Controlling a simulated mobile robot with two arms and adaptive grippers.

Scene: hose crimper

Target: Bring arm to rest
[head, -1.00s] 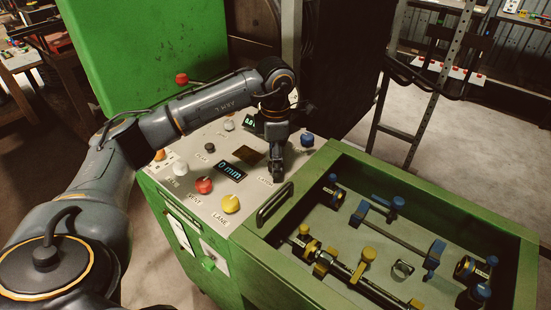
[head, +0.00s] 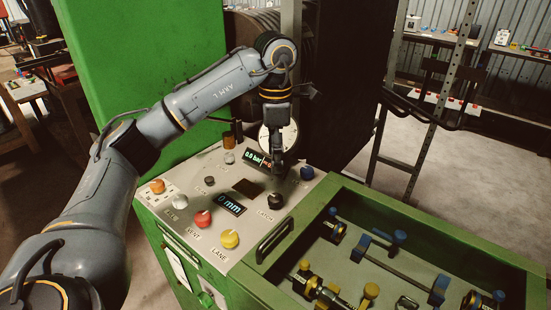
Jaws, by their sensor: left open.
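My left arm (head: 215,98) comes in from the left and bends down at its wrist over the control panel. My left gripper (head: 277,168) points downward, open and empty, above the right half of the panel. It is apart from the black knob (head: 275,200), which shows just below it. The control panel (head: 190,182) is a pale sloping plate on a green machine. My right gripper is not in view.
The panel carries orange (head: 157,186), red (head: 202,218), yellow (head: 229,238) and blue (head: 307,173) knobs. A round gauge (head: 267,138) stands behind the gripper. A green tray (head: 420,225) with metal fittings is at right. A tall green cabinet (head: 140,60) rises behind the arm.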

